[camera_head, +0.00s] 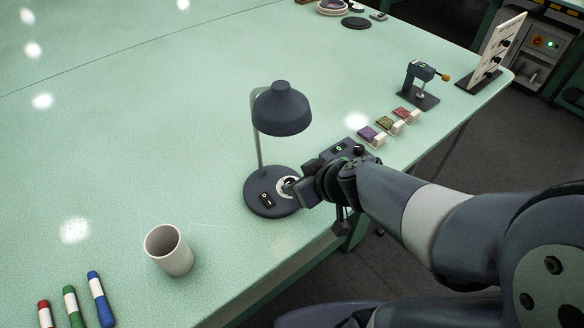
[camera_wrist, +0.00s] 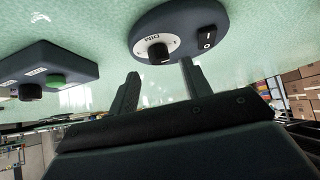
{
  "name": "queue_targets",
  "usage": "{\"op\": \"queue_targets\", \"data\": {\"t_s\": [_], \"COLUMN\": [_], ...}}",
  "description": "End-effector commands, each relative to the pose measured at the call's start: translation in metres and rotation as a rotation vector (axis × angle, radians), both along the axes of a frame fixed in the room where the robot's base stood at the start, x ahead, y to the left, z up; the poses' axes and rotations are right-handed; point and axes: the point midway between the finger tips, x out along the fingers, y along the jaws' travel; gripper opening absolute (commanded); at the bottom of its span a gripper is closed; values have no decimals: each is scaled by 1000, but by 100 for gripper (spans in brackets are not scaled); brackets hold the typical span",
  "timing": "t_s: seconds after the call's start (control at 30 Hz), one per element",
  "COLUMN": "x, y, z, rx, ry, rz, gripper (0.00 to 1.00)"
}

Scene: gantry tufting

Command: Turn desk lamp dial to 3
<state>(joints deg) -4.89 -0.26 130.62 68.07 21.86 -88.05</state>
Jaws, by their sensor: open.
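The dark desk lamp (camera_head: 281,108) stands upright on the pale green table, its round base toward the table's front edge. The lamp dial (camera_wrist: 157,50) is a black knob on a white disc marked DIM. A rocker switch (camera_wrist: 207,39) sits beside it on the base, also visible in the head view (camera_head: 267,200). My gripper (camera_wrist: 160,68) is open, with its two fingertips apart near the dial. Whether they touch the knob cannot be told. In the head view my gripper (camera_head: 296,189) partly covers the dial. The dial's number setting is not readable.
A dark box with a green button (camera_wrist: 55,80) stands close to my gripper. The table's left middle is clear.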

Motion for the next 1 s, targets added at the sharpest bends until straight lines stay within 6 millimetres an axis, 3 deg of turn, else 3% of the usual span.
{"op": "queue_targets", "data": {"t_s": [0.2, 0.67, 1.0], "x": [16, 23, 23], "y": [11, 15, 15], "z": [-23, -28, -28], "rx": [-1, -1, -1], "ry": [2, -1, -1], "rz": [0, 0, 0], "gripper": [47, 47, 21]}}
